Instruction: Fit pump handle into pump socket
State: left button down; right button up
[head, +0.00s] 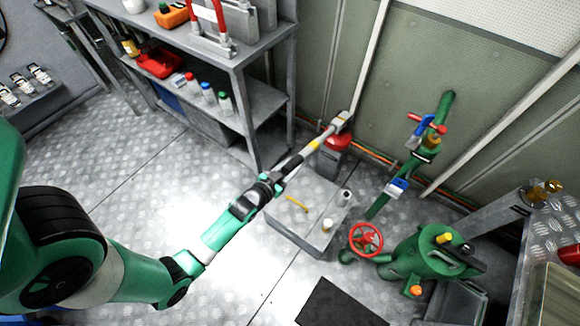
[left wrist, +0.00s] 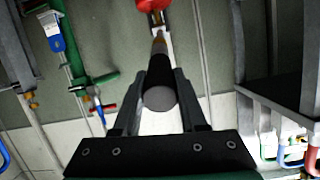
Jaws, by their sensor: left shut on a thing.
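My left gripper (head: 272,182) is shut on the pump handle (head: 312,147), a long grey bar with a yellow band and black sections. The handle points up and to the right in the head view. In the left wrist view its round black end (left wrist: 160,98) sits between the two fingers of the gripper (left wrist: 160,110). The far end of the handle overlaps a grey fitting (head: 343,121) above a red cylinder (head: 336,141). I cannot tell whether they touch, or clearly pick out the pump socket. My right gripper is not in view.
A grey low box (head: 285,237) stands below the handle, with a yellow tool and small containers on it. A metal shelf (head: 240,62) is at upper left. Green piping, a red valve wheel (head: 366,240) and a green tank (head: 408,262) are at right.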

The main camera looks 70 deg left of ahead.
aim_at(304, 155)
pick_arm(q)
jog(key=shift+b+x, duration=1.5)
jog(key=shift+x, duration=0.85)
dwell(0.6)
jog(key=shift+b+x, duration=1.75)
jog(key=shift+x, duration=0.5)
jog(key=shift+c, duration=1.8)
grip_release()
jog(key=shift+f, duration=0.1)
jog(key=shift+s+d, duration=0.15)
jog(key=shift+s, duration=0.1)
jog(key=p+v, duration=0.3)
jog(key=v, duration=0.8)
